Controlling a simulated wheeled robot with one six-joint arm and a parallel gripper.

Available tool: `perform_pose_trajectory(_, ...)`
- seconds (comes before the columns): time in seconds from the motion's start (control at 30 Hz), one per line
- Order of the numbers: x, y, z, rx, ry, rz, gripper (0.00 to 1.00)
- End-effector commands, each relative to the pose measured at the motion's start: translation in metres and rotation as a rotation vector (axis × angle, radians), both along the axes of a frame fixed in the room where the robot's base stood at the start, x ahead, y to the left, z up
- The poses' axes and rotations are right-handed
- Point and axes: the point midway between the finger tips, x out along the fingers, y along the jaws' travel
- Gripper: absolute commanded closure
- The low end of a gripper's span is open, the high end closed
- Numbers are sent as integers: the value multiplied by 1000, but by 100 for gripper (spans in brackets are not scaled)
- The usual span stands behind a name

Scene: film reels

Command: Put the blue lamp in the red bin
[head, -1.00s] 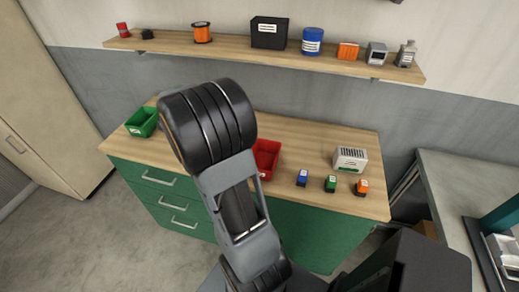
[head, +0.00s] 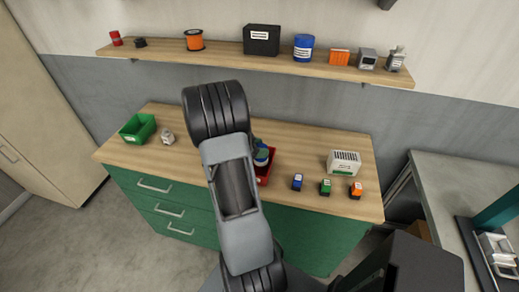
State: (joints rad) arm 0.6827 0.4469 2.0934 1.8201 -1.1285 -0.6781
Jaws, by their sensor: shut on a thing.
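The red bin (head: 264,181) stands on the wooden counter, partly hidden behind my arm. A blue, rounded thing, which looks like the blue lamp (head: 262,156), shows just right of my arm, over or in the bin; I cannot tell its height. My gripper (head: 255,141) is mostly hidden behind my own arm link. The little that shows is at the blue lamp, and it is shut on it.
A green bin (head: 138,128) and a small whitish object (head: 167,136) are at the counter's left. Right of the red bin are small blue (head: 297,182), green (head: 325,187) and orange (head: 356,190) items and a white box (head: 344,162). A loaded shelf (head: 225,53) hangs above.

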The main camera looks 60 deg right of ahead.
Motion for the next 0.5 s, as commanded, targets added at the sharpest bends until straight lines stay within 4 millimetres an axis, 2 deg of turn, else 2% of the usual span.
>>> perform_pose_trajectory(0.13,0,0,-9,0,0,0,73)
perform_pose_trajectory(0.5,0,0,-12,0,0,1,73)
